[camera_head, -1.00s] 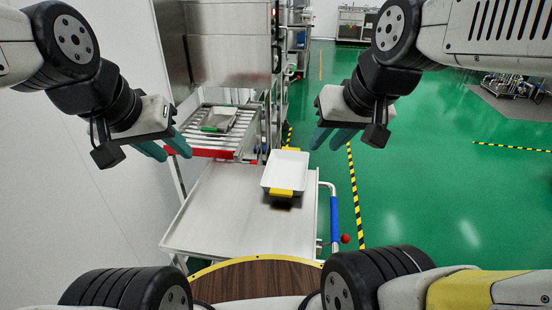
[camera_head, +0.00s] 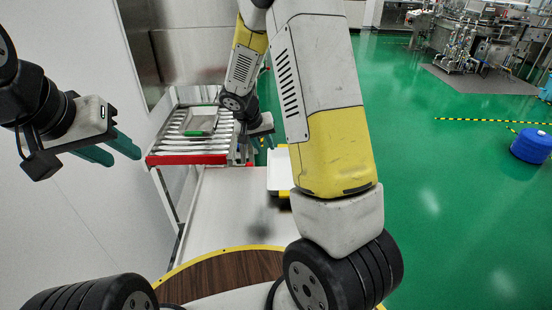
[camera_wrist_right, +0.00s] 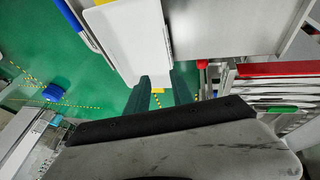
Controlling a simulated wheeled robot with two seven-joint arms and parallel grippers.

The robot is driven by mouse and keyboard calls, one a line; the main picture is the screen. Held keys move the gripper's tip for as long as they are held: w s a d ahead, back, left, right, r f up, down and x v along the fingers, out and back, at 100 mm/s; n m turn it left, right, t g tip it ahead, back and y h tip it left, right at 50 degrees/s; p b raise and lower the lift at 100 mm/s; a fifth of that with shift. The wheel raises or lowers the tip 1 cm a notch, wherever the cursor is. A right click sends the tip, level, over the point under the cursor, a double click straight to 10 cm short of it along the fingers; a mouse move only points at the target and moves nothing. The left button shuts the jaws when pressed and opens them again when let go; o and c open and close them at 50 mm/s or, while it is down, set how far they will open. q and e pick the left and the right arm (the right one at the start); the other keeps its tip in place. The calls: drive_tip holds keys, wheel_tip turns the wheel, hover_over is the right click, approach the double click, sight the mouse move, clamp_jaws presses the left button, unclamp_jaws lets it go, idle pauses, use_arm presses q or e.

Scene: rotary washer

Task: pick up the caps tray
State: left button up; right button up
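A white tray (camera_head: 279,172) with yellow end handles stands on the cart; my right arm hides much of it in the head view. It also shows in the right wrist view (camera_wrist_right: 135,35). My right gripper (camera_head: 266,138) is at the tray's far end. A grey tray with a green handle (camera_head: 201,122) lies on the rollers. My left gripper (camera_head: 112,148) is open and empty at the left.
The steel cart top (camera_head: 222,205) is mostly clear left of the white tray. The roller rack (camera_head: 185,146) with a red front bar (camera_head: 187,160) stands behind it. A white wall (camera_head: 75,70) is close on the left. Green floor is open on the right.

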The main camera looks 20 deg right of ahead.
sight(279, 181)
drive_tip(key=shift+h, duration=0.3)
drive_tip(key=a+x, duration=0.1)
drive_tip(key=x, duration=0.8)
drive_tip(key=w+a+x, duration=0.1)
drive_tip(key=x, duration=0.4)
drive_tip(key=shift+a+f, duration=0.35)
drive_tip(key=shift+a, duration=0.05)
clamp_jaws()
idle(0.3)
